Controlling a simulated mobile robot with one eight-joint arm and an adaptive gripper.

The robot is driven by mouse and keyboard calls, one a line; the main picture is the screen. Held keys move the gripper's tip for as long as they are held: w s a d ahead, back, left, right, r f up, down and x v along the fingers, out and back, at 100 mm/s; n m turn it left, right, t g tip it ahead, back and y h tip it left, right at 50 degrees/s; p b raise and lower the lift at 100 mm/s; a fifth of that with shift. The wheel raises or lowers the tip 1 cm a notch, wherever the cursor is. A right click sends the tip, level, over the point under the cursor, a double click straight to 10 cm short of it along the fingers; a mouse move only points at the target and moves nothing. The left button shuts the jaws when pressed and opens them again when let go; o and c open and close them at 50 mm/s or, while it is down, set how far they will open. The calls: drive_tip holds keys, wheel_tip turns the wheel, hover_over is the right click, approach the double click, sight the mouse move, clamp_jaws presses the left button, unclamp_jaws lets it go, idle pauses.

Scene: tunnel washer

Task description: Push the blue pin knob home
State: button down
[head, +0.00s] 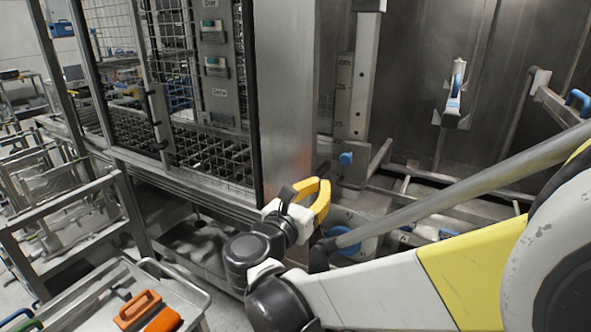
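A small round blue knob (346,158) sits on a steel bracket at the foot of an upright metal post, right of the wide steel panel. I take it to be the blue pin knob; how far in it sits cannot be told from here. My gripper (322,186), with yellow fingers, is a little below and left of this knob in the picture. A gap shows between the knob and the fingers. Nothing is seen in the fingers. The fingertips overlap in this view, so their opening is unclear.
A larger blue round part (345,243) lies low behind my arm. A blue-and-white handled part (455,92) is on the dark back wall. A mesh cage (200,80) stands left. A cart (130,290) with orange items is at lower left. A blue handle (578,99) is far right.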

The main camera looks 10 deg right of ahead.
sight(341, 163)
drive_tip(key=b+x, duration=0.2)
drive_tip(key=x, duration=0.9)
drive_tip(key=shift+w, duration=0.1)
drive_tip(key=shift+x, duration=1.35)
